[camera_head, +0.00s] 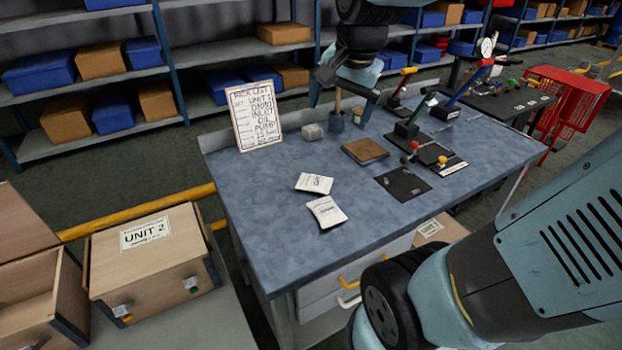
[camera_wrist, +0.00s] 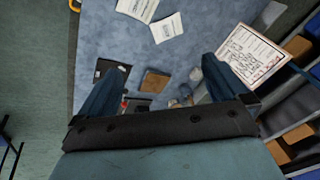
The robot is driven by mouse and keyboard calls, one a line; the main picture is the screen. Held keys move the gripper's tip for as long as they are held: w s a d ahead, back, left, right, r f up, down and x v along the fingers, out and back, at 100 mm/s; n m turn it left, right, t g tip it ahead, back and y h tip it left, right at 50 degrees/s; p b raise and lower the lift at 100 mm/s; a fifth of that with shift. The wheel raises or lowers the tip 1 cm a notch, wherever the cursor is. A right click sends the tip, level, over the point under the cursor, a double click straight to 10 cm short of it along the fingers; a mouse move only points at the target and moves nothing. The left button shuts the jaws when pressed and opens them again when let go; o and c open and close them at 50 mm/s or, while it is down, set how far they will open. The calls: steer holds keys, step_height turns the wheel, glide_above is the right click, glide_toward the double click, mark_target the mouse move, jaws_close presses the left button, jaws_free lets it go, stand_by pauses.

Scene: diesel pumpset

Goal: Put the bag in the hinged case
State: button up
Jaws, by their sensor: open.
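Two white printed bags lie flat on the blue-grey bench top: one bag (camera_head: 314,183) farther back, the other bag (camera_head: 326,211) nearer the front. They also show at the top of the wrist view, as one bag (camera_wrist: 138,8) and another (camera_wrist: 168,27). I cannot read which is which. At the left, a wooden case labelled UNIT 2 (camera_head: 150,250) is closed, with latches on its front. Beside it, a second wooden case (camera_head: 38,300) stands open, its lid (camera_head: 22,222) raised. My gripper (camera_head: 343,98) is open and empty above the bench's back edge, away from the bags.
A pick list board (camera_head: 255,115) stands at the bench's back left. A grey lump (camera_head: 312,131), a blue cup (camera_head: 337,122), a brown pad (camera_head: 365,151), a black plate (camera_head: 402,184) and lever fixtures (camera_head: 408,130) occupy the back and right. The bench's front left is clear.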

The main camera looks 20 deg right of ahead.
steer(key=w+f+m+g, duration=0.2)
steer(key=w+f+m, duration=0.4)
steer(key=w+m, duration=0.25)
steer(key=m+g, duration=0.2)
steer(key=m, duration=0.6)
glide_above(315, 180)
steer(key=f, duration=1.7)
steer(key=shift+w+a+f, duration=0.2)
steer(key=shift+f, duration=0.1)
steer(key=shift+s+d+f, duration=0.15)
steer(key=shift+f, duration=2.6)
steer(key=c, duration=1.2)
steer(key=shift+r, duration=0.1)
